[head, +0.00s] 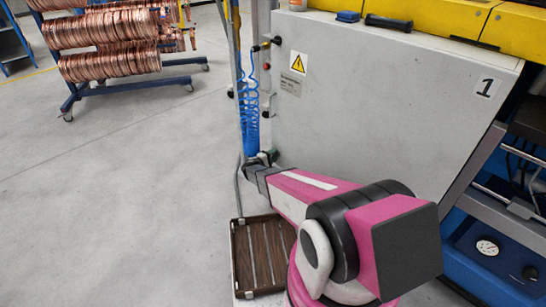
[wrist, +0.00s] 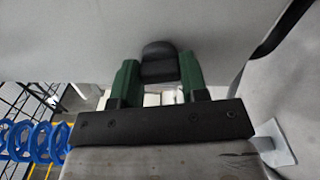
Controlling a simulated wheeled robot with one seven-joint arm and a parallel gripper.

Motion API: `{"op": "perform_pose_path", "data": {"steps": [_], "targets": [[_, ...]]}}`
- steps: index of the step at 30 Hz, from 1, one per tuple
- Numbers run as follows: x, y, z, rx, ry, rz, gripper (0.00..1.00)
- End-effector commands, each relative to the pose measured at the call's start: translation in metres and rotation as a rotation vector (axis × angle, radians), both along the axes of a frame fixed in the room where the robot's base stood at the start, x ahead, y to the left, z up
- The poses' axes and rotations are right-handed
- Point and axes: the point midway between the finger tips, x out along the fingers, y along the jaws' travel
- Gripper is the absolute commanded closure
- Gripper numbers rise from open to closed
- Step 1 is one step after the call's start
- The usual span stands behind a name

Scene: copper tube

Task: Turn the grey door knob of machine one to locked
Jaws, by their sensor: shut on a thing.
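The knob's rounded top shows beyond the fingertips, against a grey panel. In the head view my gripper (head: 262,161) is low at the door's left edge. The knob is hidden there, and I cannot tell its locked or unlocked position.
A blue coiled hose (head: 250,110) hangs just left of the door, near my gripper. A brown slatted tray (head: 264,253) lies below my arm. A rack of copper coils (head: 115,50) stands at the back left. The floor between is clear.

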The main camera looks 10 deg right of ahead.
Motion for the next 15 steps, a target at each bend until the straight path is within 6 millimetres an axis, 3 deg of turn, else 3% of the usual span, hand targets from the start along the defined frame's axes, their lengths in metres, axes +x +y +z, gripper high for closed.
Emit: {"op": "perform_pose_path", "data": {"steps": [15], "targets": [[0.0000,0.0000,-0.0007,-0.269,0.404,0.000,0.83]]}}
